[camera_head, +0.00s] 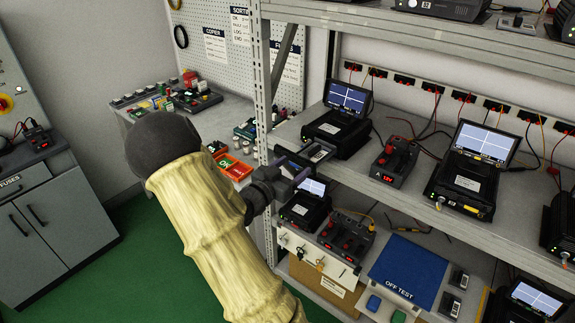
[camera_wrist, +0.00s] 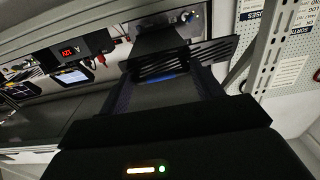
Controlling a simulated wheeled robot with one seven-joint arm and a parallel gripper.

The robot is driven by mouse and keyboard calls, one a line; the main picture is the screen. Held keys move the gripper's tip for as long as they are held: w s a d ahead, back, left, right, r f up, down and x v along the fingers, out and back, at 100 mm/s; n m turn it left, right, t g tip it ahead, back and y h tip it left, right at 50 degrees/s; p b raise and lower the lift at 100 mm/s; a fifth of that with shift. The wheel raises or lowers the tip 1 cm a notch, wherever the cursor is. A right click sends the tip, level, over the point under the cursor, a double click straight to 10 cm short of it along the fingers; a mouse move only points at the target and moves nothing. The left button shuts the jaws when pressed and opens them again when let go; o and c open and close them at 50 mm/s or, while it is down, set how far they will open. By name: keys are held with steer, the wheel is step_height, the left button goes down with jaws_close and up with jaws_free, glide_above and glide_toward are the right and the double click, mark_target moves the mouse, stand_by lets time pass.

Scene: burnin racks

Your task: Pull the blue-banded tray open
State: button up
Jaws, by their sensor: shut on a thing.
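My gripper (camera_head: 290,170) is at the left end of the upper shelf, at the front of a black tester with a lit screen (camera_head: 346,122). A tray (camera_head: 318,151) sticks out at that tester's near side, toward my gripper. In the wrist view my gripper (camera_wrist: 167,88) has its two dark fingers either side of the tray front, shut on it. A strip of the tray's blue band (camera_wrist: 164,76) shows between the fingers, with a dark slotted part (camera_wrist: 195,58) behind it. My gripper hides most of the tray front in the head view.
A rack upright (camera_head: 263,90) stands just left of my gripper. A red-lit power unit (camera_head: 394,160) and another tester (camera_head: 467,175) stand to the right on the same shelf. Below are more devices and a blue mat (camera_head: 405,270). Green floor (camera_head: 130,245) is clear at left.

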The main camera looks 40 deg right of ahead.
steer(key=shift+a, duration=0.45)
steer(key=o, duration=1.2)
steer(key=shift+c, duration=0.2)
steer(key=s+a+b, duration=0.3)
steer(key=a, duration=1.4)
